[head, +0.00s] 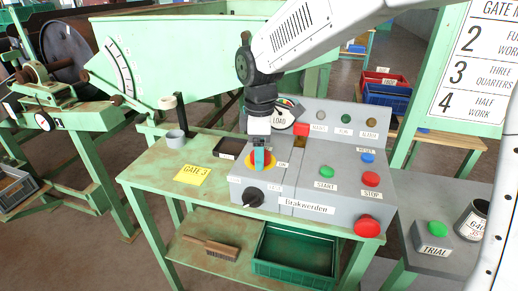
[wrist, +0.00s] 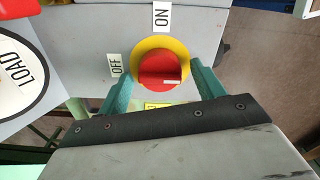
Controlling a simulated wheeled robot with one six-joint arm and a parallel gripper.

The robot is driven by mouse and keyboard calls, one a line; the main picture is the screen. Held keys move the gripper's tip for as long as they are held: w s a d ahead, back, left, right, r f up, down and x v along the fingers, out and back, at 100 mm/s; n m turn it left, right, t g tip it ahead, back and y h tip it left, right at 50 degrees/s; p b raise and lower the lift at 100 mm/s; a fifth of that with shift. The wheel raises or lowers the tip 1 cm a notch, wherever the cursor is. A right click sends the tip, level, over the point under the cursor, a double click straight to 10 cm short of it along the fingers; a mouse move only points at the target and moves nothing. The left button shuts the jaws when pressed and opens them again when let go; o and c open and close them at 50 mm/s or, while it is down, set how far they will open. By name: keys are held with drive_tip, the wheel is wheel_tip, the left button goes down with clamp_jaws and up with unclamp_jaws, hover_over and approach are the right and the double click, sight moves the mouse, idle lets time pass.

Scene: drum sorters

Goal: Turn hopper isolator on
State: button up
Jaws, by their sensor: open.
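The hopper isolator is a red rotary knob on a yellow disc, set on the grey control box; it shows in the wrist view (wrist: 160,64) and, partly hidden, in the head view (head: 268,166). In the wrist view the OFF label (wrist: 115,65) is left of the disc and the ON label (wrist: 161,15) is above it. A bar on the knob appears to lie roughly crosswise; which label it points at is hard to tell. My gripper (wrist: 160,74) is open, its green fingers on either side of the knob. Contact cannot be made out. It also shows in the head view (head: 260,157).
The box also carries a black knob (head: 253,197), a green START button (head: 326,172), a red STOP button (head: 370,179) and a large red button (head: 367,226). The LOAD dial (head: 281,117) stands close behind my gripper. A yellow GATE 3 label (head: 192,174) lies left.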

drive_tip(key=c, duration=1)
drive_tip(key=shift+m, duration=0.4)
drive_tip(key=m, duration=0.7)
drive_tip(key=shift+w+m, duration=0.1)
drive_tip(key=shift+m, duration=0.2)
drive_tip(key=m, duration=0.4)
drive_tip(key=shift+r, duration=0.1)
drive_tip(key=shift+m, duration=1.9)
